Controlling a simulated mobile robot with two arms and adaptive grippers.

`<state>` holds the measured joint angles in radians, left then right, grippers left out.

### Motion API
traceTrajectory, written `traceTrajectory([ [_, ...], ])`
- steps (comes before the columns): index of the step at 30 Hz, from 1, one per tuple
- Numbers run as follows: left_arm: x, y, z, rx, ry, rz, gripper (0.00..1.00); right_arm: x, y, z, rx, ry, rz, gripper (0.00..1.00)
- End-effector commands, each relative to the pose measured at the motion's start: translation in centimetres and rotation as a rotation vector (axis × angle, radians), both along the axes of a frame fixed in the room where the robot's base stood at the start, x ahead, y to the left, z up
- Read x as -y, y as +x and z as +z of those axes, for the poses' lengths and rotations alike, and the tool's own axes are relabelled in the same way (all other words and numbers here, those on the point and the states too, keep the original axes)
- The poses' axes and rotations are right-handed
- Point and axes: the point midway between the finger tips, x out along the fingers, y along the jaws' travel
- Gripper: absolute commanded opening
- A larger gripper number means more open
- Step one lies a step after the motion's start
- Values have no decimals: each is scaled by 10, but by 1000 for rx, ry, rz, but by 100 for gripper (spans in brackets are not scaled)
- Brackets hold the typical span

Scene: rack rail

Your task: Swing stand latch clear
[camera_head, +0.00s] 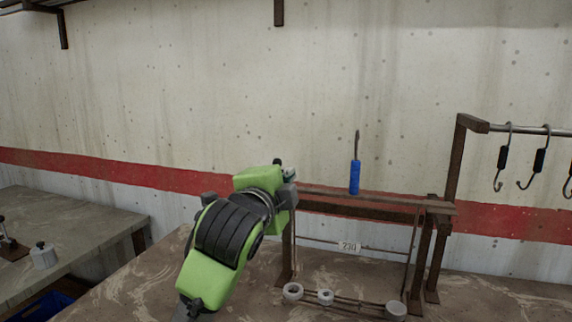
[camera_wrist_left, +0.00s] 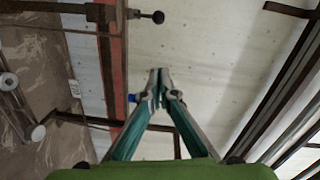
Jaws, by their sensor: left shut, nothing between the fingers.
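The rusty stand (camera_head: 375,210) stands on the bench, with a top beam, thin lower rails and a "230" tag (camera_head: 349,247). A blue-handled hook tool (camera_head: 354,176) stands upright at the beam. In the left wrist view, a short lever with a dark ball knob (camera_wrist_left: 158,17) sticks out at the end of a post; it looks like the latch. My left gripper (camera_wrist_left: 160,85) is shut and empty, its fingertips visibly apart from the knob. A bit of blue handle (camera_wrist_left: 132,97) shows beside the fingers. In the head view, my left arm hides the fingers and the stand's left end.
A rail with several dark-handled hooks (camera_head: 503,157) stands at the right. Pale rollers (camera_head: 325,297) sit low at the stand. A second bench (camera_head: 80,222) at the left holds a grey weight (camera_head: 43,256). The wall is behind the stand.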

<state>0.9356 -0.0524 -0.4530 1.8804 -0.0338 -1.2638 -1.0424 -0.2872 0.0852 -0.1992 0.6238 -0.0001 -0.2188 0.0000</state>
Motion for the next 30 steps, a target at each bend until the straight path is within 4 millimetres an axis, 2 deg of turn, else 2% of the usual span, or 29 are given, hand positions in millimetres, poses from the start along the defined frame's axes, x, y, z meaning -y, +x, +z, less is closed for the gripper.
traceTrajectory([
  [3,0,0,0,0,-1,0,0,0,-18,-1,-22,-1,0,40],
  [7,1,3,0,-2,-2,1,0,0,-29,0,-39,-1,-1,40],
  [11,4,16,0,-4,-2,1,0,-3,-26,4,-35,2,-2,40],
  [18,15,56,-1,-4,-2,1,0,-8,-8,16,-10,9,-2,40],
  [26,27,95,-3,-4,-1,1,0,-8,-8,27,-10,9,-2,40],
  [30,8,107,-7,-2,-1,4,0,-7,-10,34,-13,9,-2,40],
])
